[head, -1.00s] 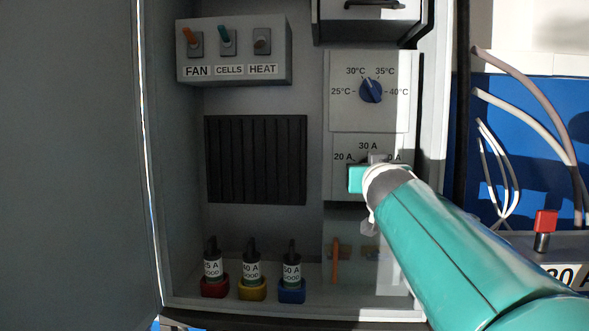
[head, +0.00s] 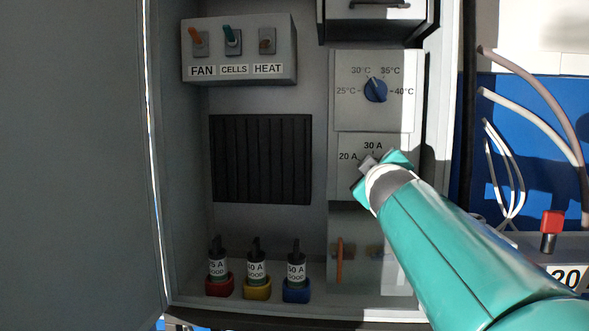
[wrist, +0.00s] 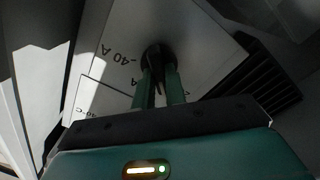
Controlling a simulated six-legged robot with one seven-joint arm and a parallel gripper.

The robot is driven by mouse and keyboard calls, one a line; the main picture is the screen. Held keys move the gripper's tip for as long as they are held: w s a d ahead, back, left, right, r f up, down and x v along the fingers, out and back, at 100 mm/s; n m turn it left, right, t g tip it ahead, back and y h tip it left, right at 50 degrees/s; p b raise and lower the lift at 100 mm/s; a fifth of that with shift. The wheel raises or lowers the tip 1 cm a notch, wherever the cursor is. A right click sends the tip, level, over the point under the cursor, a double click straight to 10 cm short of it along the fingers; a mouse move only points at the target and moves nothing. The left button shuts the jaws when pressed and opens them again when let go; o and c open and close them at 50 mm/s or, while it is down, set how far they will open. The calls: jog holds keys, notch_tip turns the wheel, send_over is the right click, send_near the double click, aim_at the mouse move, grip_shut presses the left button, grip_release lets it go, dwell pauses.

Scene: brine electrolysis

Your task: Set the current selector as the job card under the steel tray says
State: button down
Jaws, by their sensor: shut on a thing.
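The current selector's plate (head: 346,143) is low on the right of the open cabinet, with 20 A and 30 A legible in the head view. My gripper (head: 378,169) is in front of it and hides the knob and the 40 A mark there. In the wrist view, my gripper (wrist: 160,80) is shut on the dark selector knob (wrist: 155,52), one green finger on each side. The -40 A mark (wrist: 120,55) shows left of the knob. The fingers hide where the knob points. The steel tray and job card are not in view.
A blue temperature dial (head: 375,90) sits just above. A switch box (head: 240,50) with FAN, CELLS and HEAT levers is at upper left. Several labelled plugs stand in coloured sockets below, including a blue one (head: 296,291). The cabinet's side wall (head: 437,120) is close on the right.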

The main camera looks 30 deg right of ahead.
jog(key=shift+a+n, duration=0.1)
jog(key=shift+n, duration=1.2)
jog(key=c, duration=1.5)
grip_release()
jog(key=shift+o, duration=0.3)
jog(key=v, duration=1.3)
jog(key=shift+s+a, duration=0.3)
